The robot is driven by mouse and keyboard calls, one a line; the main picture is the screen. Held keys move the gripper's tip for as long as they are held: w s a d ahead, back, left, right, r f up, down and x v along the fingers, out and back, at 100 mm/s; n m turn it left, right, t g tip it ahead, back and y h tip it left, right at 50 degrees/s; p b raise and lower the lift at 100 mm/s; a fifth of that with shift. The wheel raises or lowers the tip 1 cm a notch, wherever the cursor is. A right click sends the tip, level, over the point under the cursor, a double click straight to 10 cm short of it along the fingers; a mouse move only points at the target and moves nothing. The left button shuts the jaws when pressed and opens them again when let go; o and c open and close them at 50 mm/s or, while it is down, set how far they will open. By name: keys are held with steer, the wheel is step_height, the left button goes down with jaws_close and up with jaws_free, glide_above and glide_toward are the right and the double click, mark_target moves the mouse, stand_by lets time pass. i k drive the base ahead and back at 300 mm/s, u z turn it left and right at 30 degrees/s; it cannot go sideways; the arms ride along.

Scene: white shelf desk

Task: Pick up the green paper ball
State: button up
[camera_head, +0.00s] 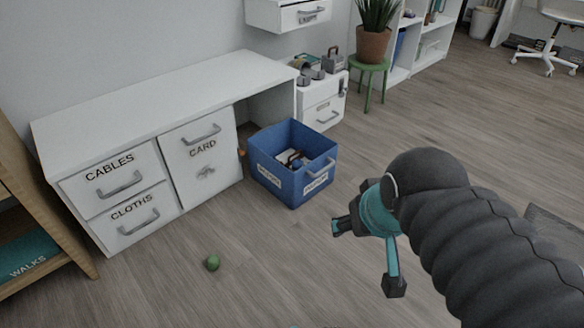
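A small green paper ball (212,263) lies on the wooden floor at the lower left, in front of the white desk. Nothing covers it. My gripper (364,256) is to the right of the ball and well apart from it, at the end of my dark ribbed arm. Its teal and black fingers are spread apart, with nothing between them.
A blue bin (318,184) with items inside stands on the floor beyond the ball. The white desk (131,99) has drawers labelled CABLES and CLOTHS and a CARD door. A wooden shelf (50,265) stands at the left edge. The floor around the ball is clear.

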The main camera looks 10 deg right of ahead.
mark_target(213, 263)
steer(key=z, duration=1.85)
steer(key=k, duration=1.4)
steer(key=u, duration=1.3)
